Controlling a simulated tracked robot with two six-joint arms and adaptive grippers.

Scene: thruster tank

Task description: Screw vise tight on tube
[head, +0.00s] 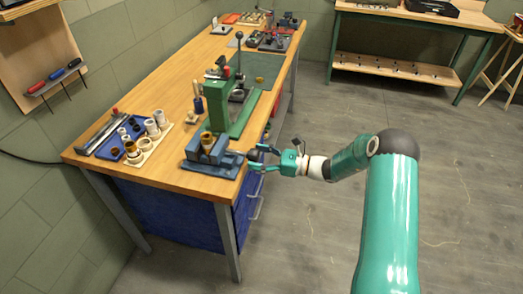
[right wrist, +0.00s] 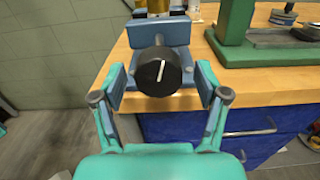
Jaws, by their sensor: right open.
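A blue vise (head: 212,157) sits at the near right corner of the wooden workbench. A brass-coloured tube (head: 207,141) stands upright in it; only the tube's lower part shows at the top edge of the right wrist view (right wrist: 158,6). The vise's round black knob (right wrist: 158,72) with a white line faces my right wrist camera. My right gripper (head: 262,159) is open in front of the knob. In the right wrist view its fingers (right wrist: 160,82) stand on either side of the knob, with gaps visible. My left gripper is not in view.
A green press (head: 240,113) stands behind the vise. Blue drawers (right wrist: 210,133) are under the bench edge. The floor to the right is open.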

